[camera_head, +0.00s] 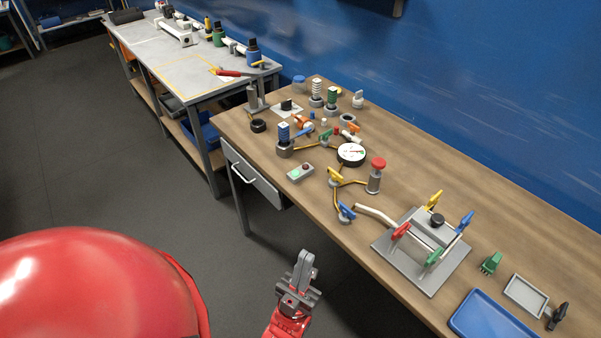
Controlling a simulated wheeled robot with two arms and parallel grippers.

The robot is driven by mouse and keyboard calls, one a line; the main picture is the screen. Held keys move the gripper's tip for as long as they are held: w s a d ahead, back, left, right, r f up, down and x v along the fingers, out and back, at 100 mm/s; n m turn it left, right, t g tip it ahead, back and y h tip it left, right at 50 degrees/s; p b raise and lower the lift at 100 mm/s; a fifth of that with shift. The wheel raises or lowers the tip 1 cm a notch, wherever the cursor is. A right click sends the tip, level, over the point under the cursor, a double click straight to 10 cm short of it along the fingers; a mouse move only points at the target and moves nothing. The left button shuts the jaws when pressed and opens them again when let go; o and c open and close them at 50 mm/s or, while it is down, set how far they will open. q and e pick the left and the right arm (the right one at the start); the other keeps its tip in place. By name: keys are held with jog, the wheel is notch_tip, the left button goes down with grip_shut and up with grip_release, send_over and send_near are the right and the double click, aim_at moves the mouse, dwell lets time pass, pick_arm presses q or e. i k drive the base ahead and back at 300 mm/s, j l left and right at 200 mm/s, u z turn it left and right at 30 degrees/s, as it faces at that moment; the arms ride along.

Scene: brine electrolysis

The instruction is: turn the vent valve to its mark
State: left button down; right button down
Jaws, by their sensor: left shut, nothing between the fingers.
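My left gripper (303,260) is at the bottom middle, in front of the table's near edge, apart from every valve. Its fingers are together and hold nothing. On the wooden table stand a valve with a yellow handle (335,175) and one with a blue handle (346,212), on brass-coloured pipes. A red-topped grey cylinder (378,166) stands beside them, and a round white-faced gauge (351,154) is behind. I cannot tell which of these is the vent valve, and no mark can be made out. My right gripper is out of view.
A grey plate with a clamped block (431,238) and coloured handles stands right of the valves. A blue tray (487,318) lies at the near right. A button box (300,173) sits near the front edge. Bare wood (490,200) lies toward the blue wall.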

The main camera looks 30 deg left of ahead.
aim_at(336, 177)
jog(key=k+l+u, duration=0.1)
jog(key=l+u, duration=0.3)
jog(key=k+l+u, duration=0.15)
jog(key=l+u, duration=0.2)
jog(key=k+l+u, duration=0.2)
jog(key=u, duration=0.2)
jog(key=k+l, duration=0.05)
jog(key=l, duration=0.05)
